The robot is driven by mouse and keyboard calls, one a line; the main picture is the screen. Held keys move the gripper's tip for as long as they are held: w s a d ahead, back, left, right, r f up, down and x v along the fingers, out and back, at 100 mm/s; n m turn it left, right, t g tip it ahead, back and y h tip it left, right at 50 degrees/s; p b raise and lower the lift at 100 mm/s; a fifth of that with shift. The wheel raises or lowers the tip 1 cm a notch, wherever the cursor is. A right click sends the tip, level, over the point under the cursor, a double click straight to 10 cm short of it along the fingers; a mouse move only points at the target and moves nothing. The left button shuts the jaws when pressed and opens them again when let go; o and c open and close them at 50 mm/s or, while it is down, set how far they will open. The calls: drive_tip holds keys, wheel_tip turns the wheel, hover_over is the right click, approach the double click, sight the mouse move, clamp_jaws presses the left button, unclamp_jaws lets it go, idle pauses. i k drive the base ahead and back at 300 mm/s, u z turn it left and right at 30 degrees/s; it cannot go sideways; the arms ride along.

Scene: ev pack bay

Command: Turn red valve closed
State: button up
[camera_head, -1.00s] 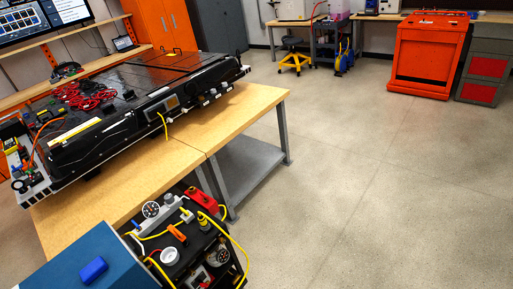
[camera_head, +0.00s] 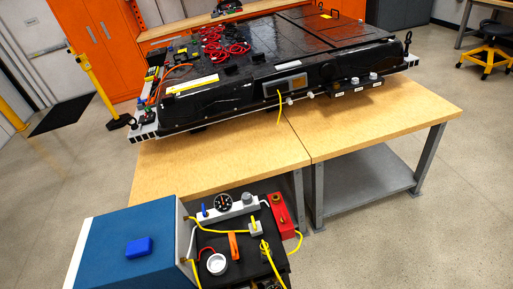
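A black test unit (camera_head: 220,262) stands at the bottom centre, in front of the workbench, with its lower part cut off by the frame. A red block (camera_head: 282,222) with a small fitting on top sits at its right rear corner. An orange lever-like handle (camera_head: 233,246) stands near the middle of its top, and a small blue handle (camera_head: 204,210) is at its rear left. I cannot tell for sure which part is the red valve or how it is turned. My gripper is not in view.
A blue cabinet (camera_head: 120,250) with a blue knob (camera_head: 138,247) adjoins the unit's left side. Yellow hoses (camera_head: 298,243) loop around the unit. A wooden workbench (camera_head: 400,115) bears a large black battery pack (camera_head: 240,95).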

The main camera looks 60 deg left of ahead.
sight(284, 218)
drive_tip(key=u, duration=0.65)
drive_tip(key=i, duration=1.1)
drive_tip(key=u, duration=0.65)
